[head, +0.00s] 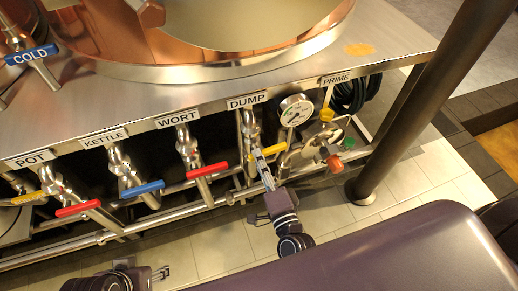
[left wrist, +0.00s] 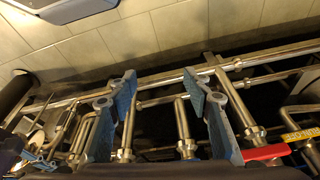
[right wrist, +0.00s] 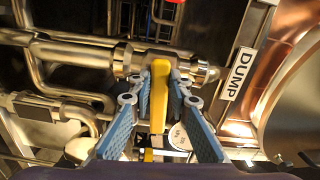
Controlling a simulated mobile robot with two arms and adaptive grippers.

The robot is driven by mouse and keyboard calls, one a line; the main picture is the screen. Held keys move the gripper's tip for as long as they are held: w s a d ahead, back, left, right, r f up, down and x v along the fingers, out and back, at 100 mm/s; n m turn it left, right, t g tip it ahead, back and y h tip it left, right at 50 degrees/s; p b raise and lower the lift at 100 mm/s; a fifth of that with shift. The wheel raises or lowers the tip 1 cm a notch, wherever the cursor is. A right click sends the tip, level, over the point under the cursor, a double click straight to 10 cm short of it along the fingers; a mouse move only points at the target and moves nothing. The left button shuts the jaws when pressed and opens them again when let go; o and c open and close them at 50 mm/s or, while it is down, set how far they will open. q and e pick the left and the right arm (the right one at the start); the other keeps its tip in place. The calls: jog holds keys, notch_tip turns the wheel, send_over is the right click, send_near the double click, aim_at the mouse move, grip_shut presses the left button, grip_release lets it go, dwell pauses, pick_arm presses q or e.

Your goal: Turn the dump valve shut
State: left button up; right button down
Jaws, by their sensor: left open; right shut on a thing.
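The dump valve (head: 250,128) sits on a vertical steel pipe under the DUMP label (head: 247,101). Its yellow handle (right wrist: 160,95) lies crosswise to the pipe in the right wrist view. My right gripper (head: 262,162) is shut on this handle, one finger on each side of it. In the head view the gripper covers part of the handle. My left gripper (left wrist: 166,88) is open and empty. In the head view it shows low at the bottom edge (head: 162,273), away from the dump valve.
Left of the dump valve are valves with a red handle (head: 207,171), a blue handle (head: 142,189) and another red handle (head: 78,209). A pressure gauge (head: 296,110) and bent pipes stand close at its right. A dark post (head: 420,100) rises further right. Tiled floor lies in front.

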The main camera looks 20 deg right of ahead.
jog(key=c, duration=2)
grip_release()
jog(key=shift+o, duration=0.2)
jog(key=shift+s, duration=0.1)
pick_arm(q)
jog(key=shift+p+x, duration=0.45)
jog(key=shift+x, duration=0.6)
pick_arm(e)
jog(key=s, duration=0.5)
jog(key=shift+s+d, duration=0.1)
jog(key=shift+s, duration=0.3)
pick_arm(q)
jog(key=shift+w+d+r, duration=0.1)
jog(key=shift+d, duration=0.05)
